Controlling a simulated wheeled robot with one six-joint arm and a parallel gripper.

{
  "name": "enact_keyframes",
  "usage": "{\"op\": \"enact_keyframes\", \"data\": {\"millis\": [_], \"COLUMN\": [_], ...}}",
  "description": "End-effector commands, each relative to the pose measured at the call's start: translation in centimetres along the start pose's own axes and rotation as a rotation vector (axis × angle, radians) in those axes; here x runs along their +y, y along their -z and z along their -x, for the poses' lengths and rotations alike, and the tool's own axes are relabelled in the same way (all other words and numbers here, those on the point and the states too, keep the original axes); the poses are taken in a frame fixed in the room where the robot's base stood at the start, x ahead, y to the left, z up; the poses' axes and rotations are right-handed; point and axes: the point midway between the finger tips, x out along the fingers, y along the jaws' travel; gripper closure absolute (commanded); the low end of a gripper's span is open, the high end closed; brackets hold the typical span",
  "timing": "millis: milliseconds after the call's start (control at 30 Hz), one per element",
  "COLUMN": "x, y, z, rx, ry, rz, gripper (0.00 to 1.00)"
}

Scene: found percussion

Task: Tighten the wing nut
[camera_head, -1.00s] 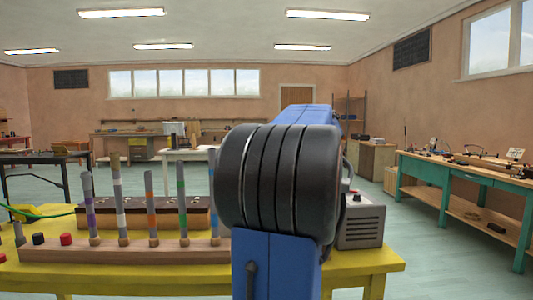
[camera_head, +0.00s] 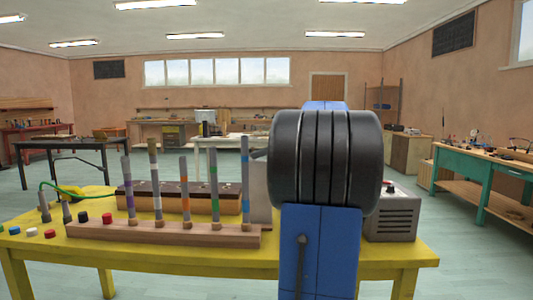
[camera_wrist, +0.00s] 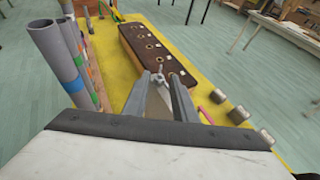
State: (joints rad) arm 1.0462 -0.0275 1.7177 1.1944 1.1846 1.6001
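In the wrist view a small light grey piece with wing-like tips, seemingly the wing nut (camera_wrist: 158,75), shows just past my fingertips, above the dark-topped wooden block (camera_wrist: 160,42). My gripper (camera_wrist: 160,78) has its two grey fingers apart, one on each side of a pale grey wedge-shaped part. The small piece lines up with the gap; I cannot tell whether a finger touches it. In the head view my blue and black arm hides the gripper and the wing nut. The dark-topped block (camera_head: 165,192) shows there behind the tube rack.
A wooden rack (camera_head: 160,235) holds several upright banded grey tubes, close on the left in the wrist view (camera_wrist: 62,55). A grey box (camera_head: 392,218) stands at the yellow table's (camera_head: 350,262) right. Coloured caps (camera_head: 84,217) lie left.

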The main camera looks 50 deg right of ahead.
Motion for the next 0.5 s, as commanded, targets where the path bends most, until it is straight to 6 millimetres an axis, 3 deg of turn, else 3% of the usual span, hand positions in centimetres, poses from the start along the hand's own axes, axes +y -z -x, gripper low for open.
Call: {"op": "enact_keyframes", "data": {"millis": [200, 233, 333, 500], "x": [0.01, 0.0, 0.01, 0.01], "y": [-0.01, -0.01, -0.01, -0.02], "z": [-0.03, -0.03, -0.03, -0.02], "rx": [0.0, 0.0, 0.0, 0.0], "ry": [0.0, 0.0, 0.0, 0.0], "rz": [0.0, 0.0, 0.0, 0.0], "gripper": [0.75, 0.77, 1.0, 1.0]}}
